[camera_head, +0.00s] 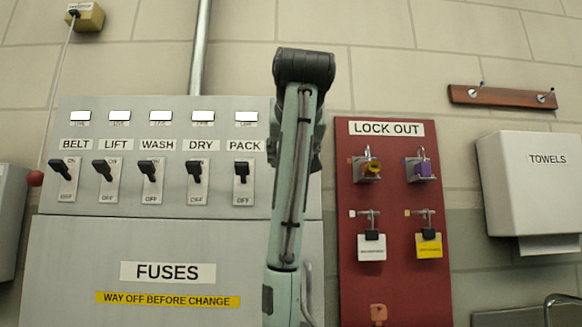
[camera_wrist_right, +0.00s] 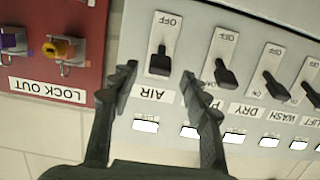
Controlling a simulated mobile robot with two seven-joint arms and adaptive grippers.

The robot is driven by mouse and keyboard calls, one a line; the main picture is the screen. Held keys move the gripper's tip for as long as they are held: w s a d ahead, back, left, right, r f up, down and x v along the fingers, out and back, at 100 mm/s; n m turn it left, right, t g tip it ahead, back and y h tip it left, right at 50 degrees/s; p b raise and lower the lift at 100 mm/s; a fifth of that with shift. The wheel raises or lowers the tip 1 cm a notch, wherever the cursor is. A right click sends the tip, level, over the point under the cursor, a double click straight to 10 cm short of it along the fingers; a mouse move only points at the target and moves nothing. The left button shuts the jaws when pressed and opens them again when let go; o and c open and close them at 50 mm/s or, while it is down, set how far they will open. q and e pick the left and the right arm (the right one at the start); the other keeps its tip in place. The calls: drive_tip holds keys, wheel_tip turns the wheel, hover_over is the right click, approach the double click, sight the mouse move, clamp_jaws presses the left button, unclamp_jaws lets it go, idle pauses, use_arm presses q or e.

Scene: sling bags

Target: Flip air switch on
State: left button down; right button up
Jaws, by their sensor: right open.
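The air switch (camera_wrist_right: 160,62) is a dark lever on a pale plate, upside down in the right wrist view, with the AIR label (camera_wrist_right: 154,95) below it. The lever's thick end lies toward the AIR label. OFF shows clear at the plate's other end; I cannot read ON. My right gripper (camera_wrist_right: 159,72) is open, one finger on each side of the air switch and apart from it; depth is hard to judge. In the head view my right arm hides the air switch and most of the gripper. My left gripper is not in view.
The grey panel carries other switches: BELT (camera_head: 62,182), LIFT (camera_head: 109,180), WASH (camera_head: 151,180), DRY (camera_head: 198,180) and PACK (camera_head: 242,182). PACK stands close beside one finger. The red lock out board (camera_head: 386,290) is right of my arm, with a towel dispenser (camera_head: 530,190) beyond.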

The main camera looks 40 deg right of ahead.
drive_tip(key=v, duration=0.7)
drive_tip(key=shift+f, duration=0.1)
idle(0.4)
